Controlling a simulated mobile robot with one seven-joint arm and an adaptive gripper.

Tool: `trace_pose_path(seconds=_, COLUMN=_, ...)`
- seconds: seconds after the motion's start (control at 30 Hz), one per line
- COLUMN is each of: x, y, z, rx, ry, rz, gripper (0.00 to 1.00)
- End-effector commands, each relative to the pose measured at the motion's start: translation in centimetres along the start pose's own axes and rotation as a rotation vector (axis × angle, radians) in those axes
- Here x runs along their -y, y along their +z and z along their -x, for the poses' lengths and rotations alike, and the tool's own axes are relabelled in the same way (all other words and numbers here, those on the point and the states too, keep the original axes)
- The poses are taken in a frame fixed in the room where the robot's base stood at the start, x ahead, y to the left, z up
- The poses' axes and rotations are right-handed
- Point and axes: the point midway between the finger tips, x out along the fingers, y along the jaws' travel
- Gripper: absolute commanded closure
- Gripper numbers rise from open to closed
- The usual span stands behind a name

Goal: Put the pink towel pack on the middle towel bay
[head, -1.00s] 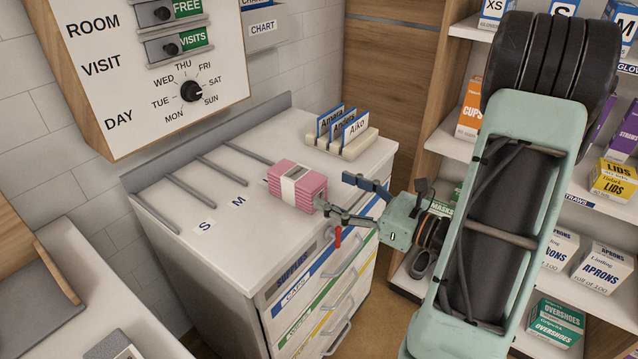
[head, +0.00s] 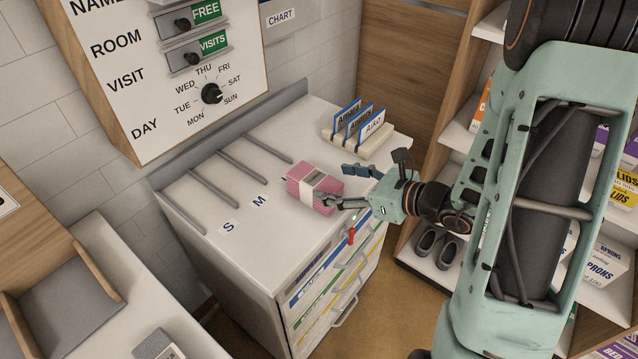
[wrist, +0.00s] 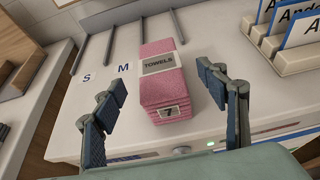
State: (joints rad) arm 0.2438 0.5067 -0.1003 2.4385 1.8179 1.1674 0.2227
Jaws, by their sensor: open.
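The pink towel pack (head: 301,187) has a white band marked TOWELS and lies on the white cabinet top (head: 268,245). In the wrist view the pack (wrist: 166,98) points its short end, marked 7, at me. My gripper (head: 338,186) is open at the pack's near end. In the wrist view its fingers (wrist: 158,84) stand on either side of the pack, with a visible gap to each. Grey bars divide the towel bays behind the pack. The middle bay (head: 228,176), behind the M label (head: 260,200), is empty. The pack lies right of that label.
A card holder (head: 352,146) with upright name cards stands on the cabinet's right end. The S label (head: 228,228) lies left of M. A wall board (head: 150,70) with knobs hangs above the left side. Shelves with boxes stand right. The S bay is clear.

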Motion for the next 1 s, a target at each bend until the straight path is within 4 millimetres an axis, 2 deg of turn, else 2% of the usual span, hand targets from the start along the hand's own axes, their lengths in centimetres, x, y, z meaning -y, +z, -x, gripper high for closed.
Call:
trace_pose_path(seconds=0.1, x=0.0, y=0.0, z=-1.4, rx=-0.001, ry=0.001, rz=0.001, gripper=0.33)
trace_pose_path(seconds=0.27, x=-0.1, y=0.1, z=-2.5, rx=0.000, ry=0.002, rz=0.000, gripper=0.33)
trace_pose_path(seconds=0.6, x=-0.2, y=0.2, z=-6.7, rx=0.000, ry=0.001, rz=0.001, gripper=0.33)
trace_pose_path(seconds=0.87, x=-0.2, y=0.1, z=-7.1, rx=0.001, ry=-0.001, rz=0.001, gripper=0.33)
trace_pose_path(seconds=1.0, x=-0.2, y=0.1, z=-7.0, rx=0.001, ry=-0.001, rz=0.001, gripper=0.47)
